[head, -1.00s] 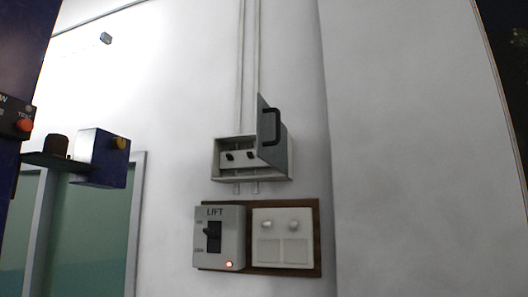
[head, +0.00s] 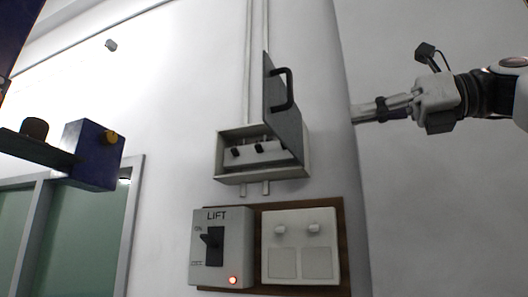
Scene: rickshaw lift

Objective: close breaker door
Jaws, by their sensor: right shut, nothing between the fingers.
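The breaker box (head: 306,158) is a small white open-fronted box on the wall, with two dark switches inside. Its grey door (head: 283,122) stands open, swung outward, with a black handle (head: 289,88) on its face. My right gripper (head: 358,114) comes in from the right edge, pointing left. It is shut and empty, to the right of the door and apart from it in the picture. My left gripper is not in view.
Below the box, a wooden board (head: 345,245) carries a grey LIFT switch (head: 221,247) with a lit red lamp and a white double switch plate (head: 300,246). A dark blue bracket (head: 93,155) juts in at left. A wall corner lies near my right gripper.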

